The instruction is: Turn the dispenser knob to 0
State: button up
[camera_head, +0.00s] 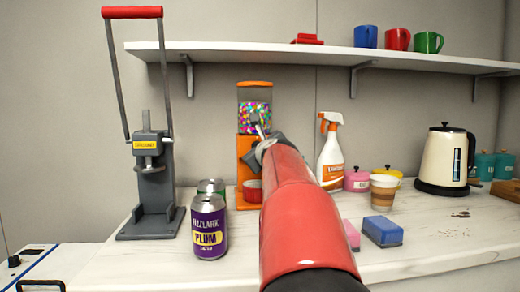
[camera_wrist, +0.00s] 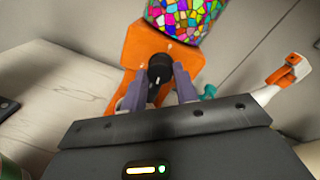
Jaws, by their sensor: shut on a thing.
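The candy dispenser has an orange body (camera_head: 246,145) and a clear bin of coloured candy (camera_head: 254,107) under an orange lid. It stands at the back of the counter. In the wrist view its orange front (camera_wrist: 135,50) fills the upper middle. The dark round knob (camera_wrist: 159,68) sits on that front, with a small white mark on its lower part. My gripper (camera_wrist: 160,85) is shut on the knob, one finger on each side. In the head view my gripper (camera_head: 263,140) is at the dispenser front, and my red arm hides the knob.
A purple can (camera_head: 209,228) and a green can (camera_head: 211,187) stand left of my arm, near a grey can crusher (camera_head: 153,205). A spray bottle (camera_head: 331,155), a cup (camera_head: 383,193), sponges (camera_head: 382,231) and a kettle (camera_head: 446,158) are to the right. A shelf (camera_head: 300,56) runs above.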

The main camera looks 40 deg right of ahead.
dwell(0.3)
jog(key=o, duration=1)
jog(key=shift+c, duration=0.2)
jog(key=v, duration=0.7)
jog(key=shift+s+a, duration=0.2)
jog(key=shift+s, duration=0.15)
jog(key=shift+o, duration=0.2)
jog(key=shift+r, duration=0.1)
